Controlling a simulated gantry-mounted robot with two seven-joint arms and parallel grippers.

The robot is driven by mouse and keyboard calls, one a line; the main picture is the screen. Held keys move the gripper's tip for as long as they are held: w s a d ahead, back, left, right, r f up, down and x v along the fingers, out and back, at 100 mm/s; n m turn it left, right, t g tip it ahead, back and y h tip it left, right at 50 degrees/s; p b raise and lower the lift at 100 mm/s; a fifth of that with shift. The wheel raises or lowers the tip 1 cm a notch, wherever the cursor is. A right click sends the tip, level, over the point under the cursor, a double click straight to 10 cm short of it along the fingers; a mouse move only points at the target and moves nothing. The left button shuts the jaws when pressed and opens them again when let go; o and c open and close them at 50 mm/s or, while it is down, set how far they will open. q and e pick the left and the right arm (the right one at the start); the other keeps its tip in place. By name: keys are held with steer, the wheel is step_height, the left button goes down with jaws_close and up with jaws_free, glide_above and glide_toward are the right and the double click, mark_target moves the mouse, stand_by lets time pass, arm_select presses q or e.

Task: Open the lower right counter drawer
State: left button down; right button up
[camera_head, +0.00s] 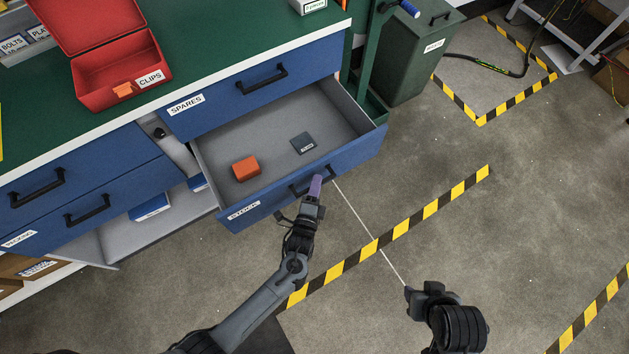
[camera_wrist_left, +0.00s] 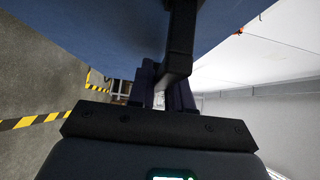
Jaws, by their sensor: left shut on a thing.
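The lower right counter drawer (camera_head: 355,155), blue with a STOCK label, stands pulled well out below the SPARES drawer. Inside it lie an orange block (camera_head: 245,168) and a dark grey labelled item (camera_head: 303,143). My left gripper (camera_head: 316,186) is at the middle of its front, shut on the black drawer handle (camera_head: 299,184). In the left wrist view the handle (camera_wrist_left: 181,40) runs down between the fingers (camera_wrist_left: 165,90), near the blue drawer front. My right gripper (camera_head: 410,291) is over the floor at lower right, apart from the drawer; its fingers are too hidden to judge.
The green counter top (camera_head: 215,45) holds a red CLIPS box (camera_head: 120,80). A green bin (camera_head: 415,55) stands behind the drawer's right side. A thin pale line (camera_head: 370,235) runs between drawer and right gripper. Open floor with striped tape (camera_head: 400,231) lies in front.

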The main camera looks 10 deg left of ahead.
arm_select(q)
steer(key=c, duration=1.1)
jaws_free()
steer(key=shift+s, duration=0.15)
steer(key=s+p, duration=0.3)
steer(key=s, duration=0.7)
steer(key=shift+s, duration=0.3)
